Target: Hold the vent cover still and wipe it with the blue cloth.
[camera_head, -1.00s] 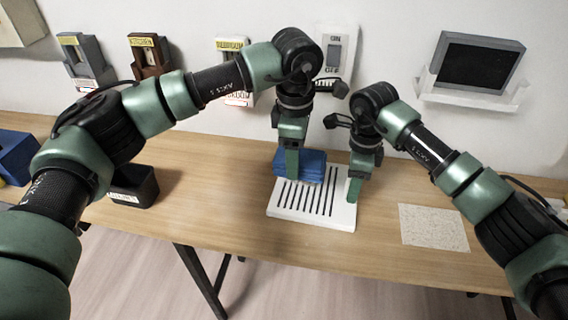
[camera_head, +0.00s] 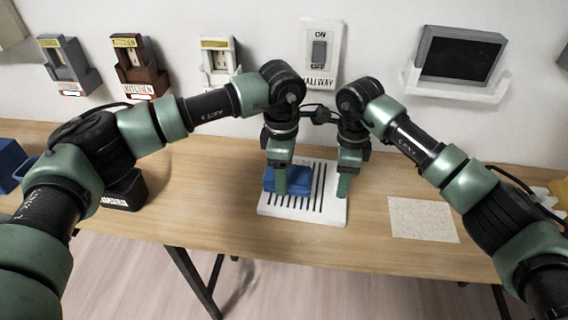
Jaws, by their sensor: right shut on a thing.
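The white vent cover (camera_head: 331,207) with dark slots lies flat on the table at centre. The folded blue cloth (camera_head: 303,180) lies on its back left part and hides some slots. My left gripper (camera_head: 281,184) points down at the cloth, one finger showing in front of it. Whether its jaws are open or shut is hidden. My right gripper (camera_head: 343,186) is shut on the right edge of the vent cover.
A speckled beige sheet (camera_head: 422,219) lies right of the cover. A black bin (camera_head: 125,190) and a blue container (camera_head: 10,165) stand at left. A HALLWAY switch (camera_head: 320,50), several labelled wall boxes and a dark screen (camera_head: 460,60) line the wall. Table between bin and cover is clear.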

